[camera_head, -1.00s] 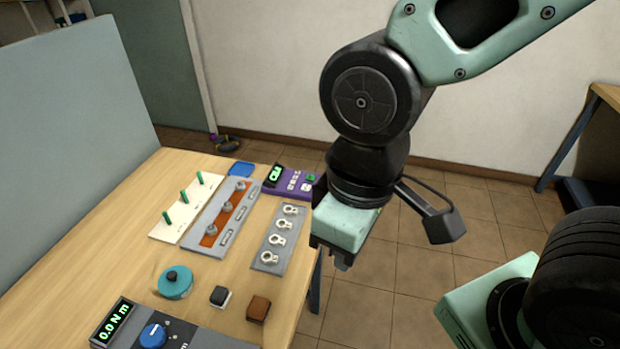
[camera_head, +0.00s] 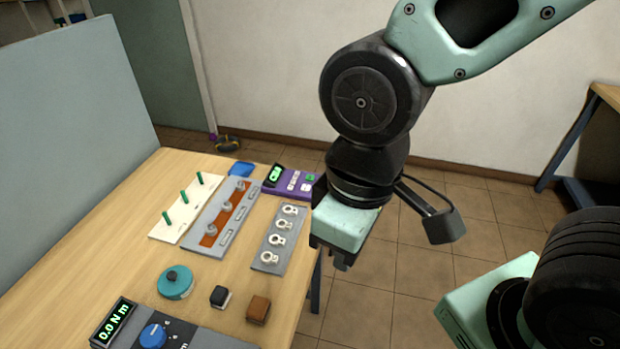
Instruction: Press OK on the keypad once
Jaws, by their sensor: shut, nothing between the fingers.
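The keypad is a purple box (camera_head: 289,193) at the far right corner of the table. It has a small green-lit display (camera_head: 275,175) at its left, several pale buttons and a green button (camera_head: 311,178) at its right. The lettering on the buttons is too small to read, so I cannot tell which one is OK. My gripper (camera_head: 342,264) hangs just off the table's right edge, nearer to me than the keypad and to its right. Its fingers point down, are shut and hold nothing.
On the table (camera_head: 110,240) are a grey plate with white rings (camera_head: 278,238), a busbar panel (camera_head: 222,218), a white board with green pegs (camera_head: 184,208), a teal round object (camera_head: 175,283), two small blocks and a torque readout (camera_head: 113,322). A grey partition (camera_head: 75,140) stands left.

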